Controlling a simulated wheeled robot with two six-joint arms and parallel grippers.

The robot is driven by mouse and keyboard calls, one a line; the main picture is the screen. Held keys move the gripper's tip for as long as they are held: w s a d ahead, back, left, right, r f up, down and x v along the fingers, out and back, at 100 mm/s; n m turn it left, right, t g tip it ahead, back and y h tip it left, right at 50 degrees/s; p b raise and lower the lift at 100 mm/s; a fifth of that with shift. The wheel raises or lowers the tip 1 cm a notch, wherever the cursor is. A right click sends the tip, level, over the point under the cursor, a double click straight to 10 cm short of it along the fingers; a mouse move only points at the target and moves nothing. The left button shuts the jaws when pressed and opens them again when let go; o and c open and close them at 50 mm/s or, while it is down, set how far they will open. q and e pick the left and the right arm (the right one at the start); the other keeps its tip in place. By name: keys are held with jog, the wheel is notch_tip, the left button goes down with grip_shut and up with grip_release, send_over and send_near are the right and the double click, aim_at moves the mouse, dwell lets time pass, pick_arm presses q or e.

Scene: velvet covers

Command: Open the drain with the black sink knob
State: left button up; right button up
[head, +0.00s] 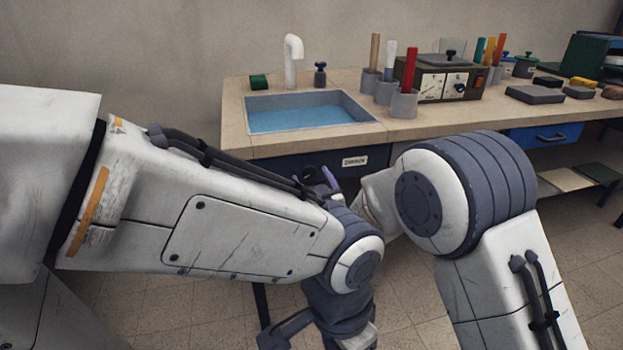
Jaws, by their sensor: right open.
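The sink (365,113) is set into the counter and holds blue water; its drain is not visible under the water. The black sink knob (320,75) stands upright behind the sink, right of the white faucet (292,62). My right gripper (314,179) is open in front of the counter, below and nearer than the sink, apart from the knob. Its purple fingertips show above my left arm, which hides much of it. My left arm bends downward at the lower middle, and its gripper fingers do not show.
A green sponge-like block (259,82) lies left of the faucet. Grey cups with coloured sticks (404,104) and a dark appliance with dials (440,80) stand right of the sink. A blue drawer (545,134) sits under the counter at right.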

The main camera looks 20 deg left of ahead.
jog(key=shift+w+a, duration=0.25)
jog(key=shift+w, duration=0.15)
jog(key=shift+c, duration=0.3)
grip_shut()
